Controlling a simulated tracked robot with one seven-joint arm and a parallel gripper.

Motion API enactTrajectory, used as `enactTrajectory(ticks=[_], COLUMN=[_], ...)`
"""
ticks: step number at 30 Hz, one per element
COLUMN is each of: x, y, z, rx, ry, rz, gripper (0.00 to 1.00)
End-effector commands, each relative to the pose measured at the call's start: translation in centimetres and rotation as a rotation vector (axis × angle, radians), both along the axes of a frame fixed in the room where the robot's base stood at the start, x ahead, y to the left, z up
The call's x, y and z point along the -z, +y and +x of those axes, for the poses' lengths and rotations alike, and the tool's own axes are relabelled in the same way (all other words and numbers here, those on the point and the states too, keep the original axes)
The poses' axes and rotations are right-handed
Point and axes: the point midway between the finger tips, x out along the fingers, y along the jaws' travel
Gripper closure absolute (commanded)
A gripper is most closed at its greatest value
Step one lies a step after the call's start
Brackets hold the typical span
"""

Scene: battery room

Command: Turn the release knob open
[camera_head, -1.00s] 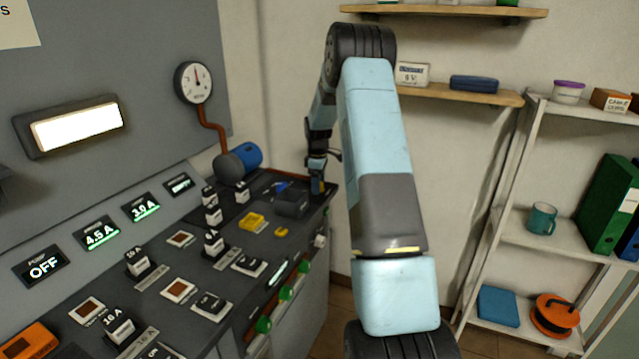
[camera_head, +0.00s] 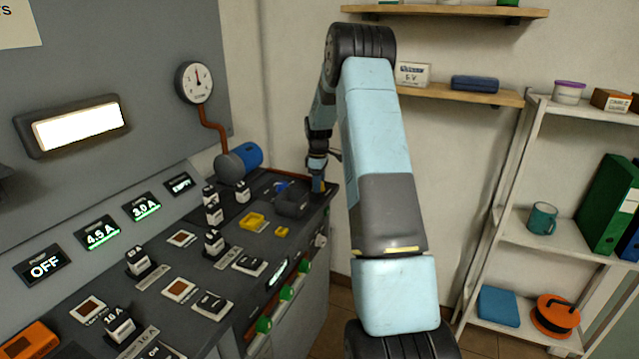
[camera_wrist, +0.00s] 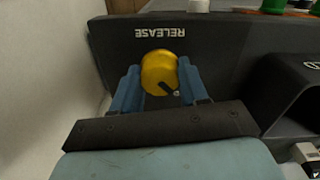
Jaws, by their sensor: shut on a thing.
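The release knob (camera_wrist: 159,72) is a round yellow knob with a dark pointer mark, on a dark panel face under the word RELEASE, which reads upside down in the wrist view. My gripper (camera_wrist: 160,85) has its two blue fingers on either side of the knob, shut on it. The pointer mark slants toward the lower right of that view. In the head view, my gripper (camera_head: 318,187) is at the far right end of the console, and the knob cannot be made out there.
A white shelf (camera_head: 555,240) is at the right.

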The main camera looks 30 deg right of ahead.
Motion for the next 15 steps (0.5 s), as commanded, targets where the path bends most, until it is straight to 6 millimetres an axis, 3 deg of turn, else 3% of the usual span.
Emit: enactTrajectory(ticks=[15], x=[-0.26], y=[-0.09], z=[0.18], rx=[0.380], ry=[-0.008], rz=[-0.005], gripper=[0.87])
